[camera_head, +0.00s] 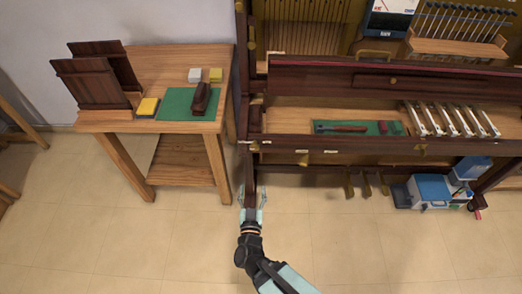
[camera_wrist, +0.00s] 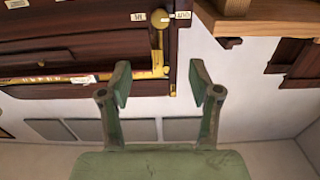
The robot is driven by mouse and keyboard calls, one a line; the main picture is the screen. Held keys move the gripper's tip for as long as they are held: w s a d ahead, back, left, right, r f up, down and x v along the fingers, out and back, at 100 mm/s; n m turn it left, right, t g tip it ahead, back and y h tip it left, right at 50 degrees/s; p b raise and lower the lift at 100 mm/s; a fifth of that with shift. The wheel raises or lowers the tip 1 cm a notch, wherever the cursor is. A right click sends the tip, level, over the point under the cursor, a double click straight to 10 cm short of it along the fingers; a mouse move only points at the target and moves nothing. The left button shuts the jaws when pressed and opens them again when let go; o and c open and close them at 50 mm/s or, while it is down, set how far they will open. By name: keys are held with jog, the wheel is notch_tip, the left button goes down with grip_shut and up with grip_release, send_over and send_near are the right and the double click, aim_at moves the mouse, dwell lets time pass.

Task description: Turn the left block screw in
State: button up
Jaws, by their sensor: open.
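The left end of the piano's dark key bed, with a small brass fitting and white tags (camera_head: 244,142), lies just beyond my gripper (camera_head: 252,194) in the head view. In the wrist view a round brass-yellow head (camera_wrist: 160,18), which looks like the left block screw, sits between two small white labels at the top of the dark wood. A yellow strip (camera_wrist: 157,52) runs down from it. My gripper (camera_wrist: 160,85) is open and empty, its fingers either side of this strip in the picture. The fingers appear apart from the screw; the exact distance cannot be told.
A wooden table (camera_head: 185,60) with a green mat (camera_head: 175,104), blocks and dark boards stands left. A green tray (camera_head: 380,128) with a tool lies in the piano, near several white levers (camera_head: 450,120). Pedals (camera_head: 366,187) and a blue box (camera_head: 430,190) are lower right. Floor is clear around my arm.

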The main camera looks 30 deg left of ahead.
jog(key=b+x, duration=0.2)
jog(key=b, duration=1.6)
send_near(255, 148)
jog(key=x, duration=0.8)
jog(key=shift+w+a, duration=0.25)
jog(key=shift+a, duration=0.05)
jog(key=c, duration=1.1)
